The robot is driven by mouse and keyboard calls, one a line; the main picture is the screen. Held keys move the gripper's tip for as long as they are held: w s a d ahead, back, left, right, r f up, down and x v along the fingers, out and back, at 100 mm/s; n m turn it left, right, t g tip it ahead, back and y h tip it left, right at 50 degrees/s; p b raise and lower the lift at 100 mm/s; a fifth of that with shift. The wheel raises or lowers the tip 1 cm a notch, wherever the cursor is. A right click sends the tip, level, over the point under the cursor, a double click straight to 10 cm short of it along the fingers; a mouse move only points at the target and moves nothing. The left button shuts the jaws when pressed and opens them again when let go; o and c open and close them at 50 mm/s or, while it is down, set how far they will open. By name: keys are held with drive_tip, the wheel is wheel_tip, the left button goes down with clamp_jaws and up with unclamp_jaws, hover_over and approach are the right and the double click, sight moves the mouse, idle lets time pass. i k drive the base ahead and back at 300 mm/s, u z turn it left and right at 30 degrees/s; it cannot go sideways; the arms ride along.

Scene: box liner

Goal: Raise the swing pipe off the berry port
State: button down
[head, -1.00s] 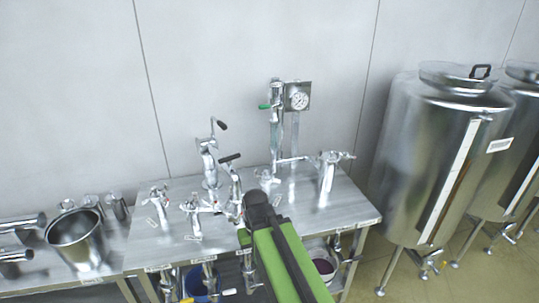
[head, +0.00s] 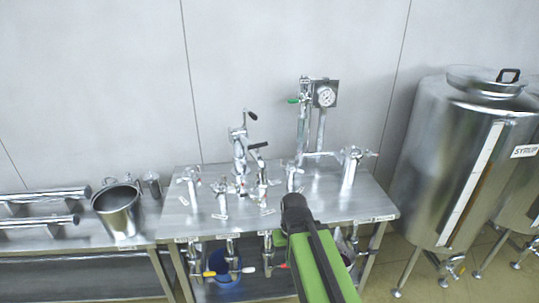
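On the steel table (head: 330,210) stands a cluster of shiny metal pipework. Its middle part, likely the swing pipe (head: 240,150), has a bent upright tube with a black-tipped handle at the top and a second black handle lower right. Short port stubs (head: 222,203) stand around it, with small tags on the table too small to read, so I cannot tell which is the berry port. No gripper fingers can be made out.
A pressure gauge (head: 325,97) on a post with a green handle stands at the back. A steel bucket (head: 118,212) is on the left bench. A large tank (head: 455,160) stands right. A blue bucket (head: 222,275) sits below the table. The table's right front is bare.

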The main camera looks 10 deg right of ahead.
sight(252, 154)
drive_tip(key=z, duration=0.05)
drive_tip(key=k, duration=0.5)
drive_tip(key=u, duration=0.35)
drive_tip(key=i, duration=0.9)
drive_tip(key=u, duration=2.2)
drive_tip(key=k, duration=0.9)
drive_tip(key=z, duration=0.3)
drive_tip(key=i, duration=1)
drive_tip(key=u, duration=0.05)
